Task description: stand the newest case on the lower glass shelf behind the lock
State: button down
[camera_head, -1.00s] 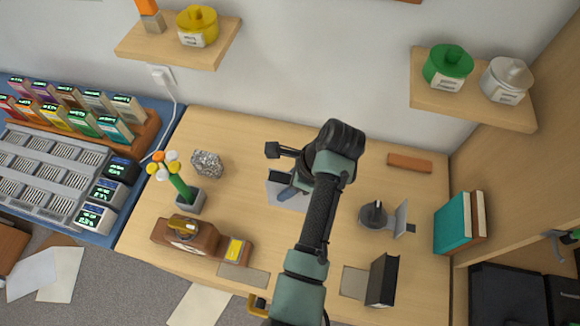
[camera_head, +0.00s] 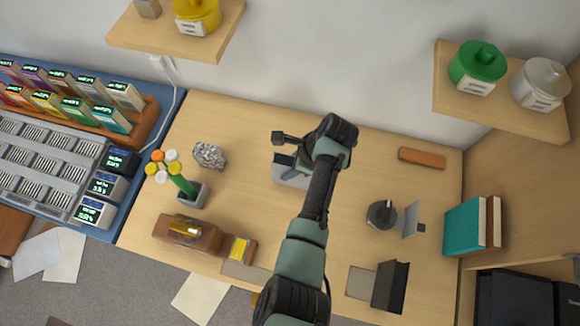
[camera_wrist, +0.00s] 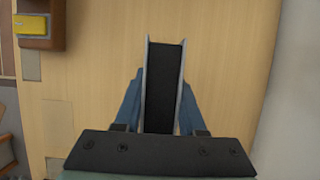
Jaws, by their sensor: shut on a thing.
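My gripper (camera_wrist: 163,105) shows its blue fingers on both sides of a narrow black thing with thin grey sides (camera_wrist: 164,75), and is shut on it. I cannot tell whether this is the newest case. In the head view my gripper (camera_head: 291,170) is over the middle of the wooden desk (camera_head: 240,205), by a grey piece with a dark top, partly hidden by the arm. A black upright box (camera_head: 391,287) stands at the desk's front right. I cannot make out a glass shelf or a lock.
A brown wooden holder (camera_head: 190,234) and a flower pot (camera_head: 192,195) stand left on the desk. A grey round-based stand (camera_head: 381,215) and teal book (camera_head: 464,228) are right. Wall shelves with jars hang behind.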

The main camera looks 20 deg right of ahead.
jog(key=shift+f, duration=0.7)
jog(key=shift+f, duration=0.2)
jog(key=shift+c, duration=2.4)
grip_release()
jog(key=shift+r, duration=0.15)
jog(key=v, duration=1.2)
jog(key=shift+w+r+p, duration=0.1)
jog(key=shift+p, duration=0.2)
